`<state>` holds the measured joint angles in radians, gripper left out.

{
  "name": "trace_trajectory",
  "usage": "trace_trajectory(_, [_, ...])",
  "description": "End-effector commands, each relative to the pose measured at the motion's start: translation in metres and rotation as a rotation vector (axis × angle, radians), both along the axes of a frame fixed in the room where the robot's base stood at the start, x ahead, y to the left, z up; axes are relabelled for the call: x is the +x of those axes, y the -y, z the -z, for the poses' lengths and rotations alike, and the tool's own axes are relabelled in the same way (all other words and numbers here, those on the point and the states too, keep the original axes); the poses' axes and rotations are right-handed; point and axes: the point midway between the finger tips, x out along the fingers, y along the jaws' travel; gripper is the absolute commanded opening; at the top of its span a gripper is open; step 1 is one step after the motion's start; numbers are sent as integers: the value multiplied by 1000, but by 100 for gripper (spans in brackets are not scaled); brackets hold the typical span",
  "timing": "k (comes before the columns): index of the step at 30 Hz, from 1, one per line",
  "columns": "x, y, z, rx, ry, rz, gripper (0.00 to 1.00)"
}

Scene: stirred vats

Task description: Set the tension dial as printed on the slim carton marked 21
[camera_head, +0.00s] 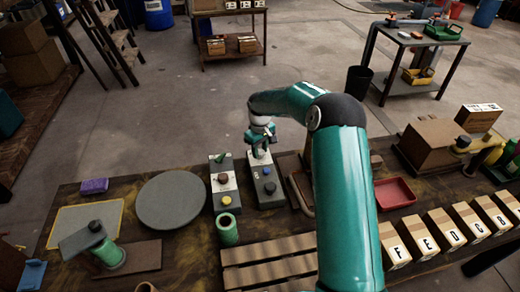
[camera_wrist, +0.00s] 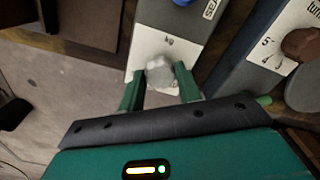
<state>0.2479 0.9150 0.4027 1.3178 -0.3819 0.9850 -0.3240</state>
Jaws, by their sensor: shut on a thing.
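My gripper (camera_head: 262,141) is at the far end of the right-hand control panel (camera_head: 267,186). In the wrist view its two green fingers (camera_wrist: 160,76) are shut on a pale grey faceted knob (camera_wrist: 159,71). A white plate (camera_wrist: 168,44) printed "kg" lies under the knob; its scale is mostly hidden. The same panel has a blue button (camera_wrist: 183,2) and partly seen lettering starting "SEA". The slim carton marked 21 cannot be made out. Cartons lettered F (camera_head: 395,243), E (camera_head: 420,234) and others stand at right.
A second panel (camera_head: 223,184) with brown and yellow knobs stands close on the left. A round grey plate (camera_head: 173,200), a green cylinder (camera_head: 228,230) and slatted wood (camera_head: 268,262) lie nearby. A red tray (camera_head: 394,193) is right of my arm. Boxes (camera_head: 431,145) stand farther right.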

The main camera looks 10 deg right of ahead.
Motion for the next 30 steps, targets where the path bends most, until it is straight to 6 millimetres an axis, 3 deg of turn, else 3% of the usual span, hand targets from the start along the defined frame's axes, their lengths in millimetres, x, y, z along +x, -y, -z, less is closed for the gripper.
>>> trace_trajectory(30, [1, -1, 0, 0, 3, 747, 11])
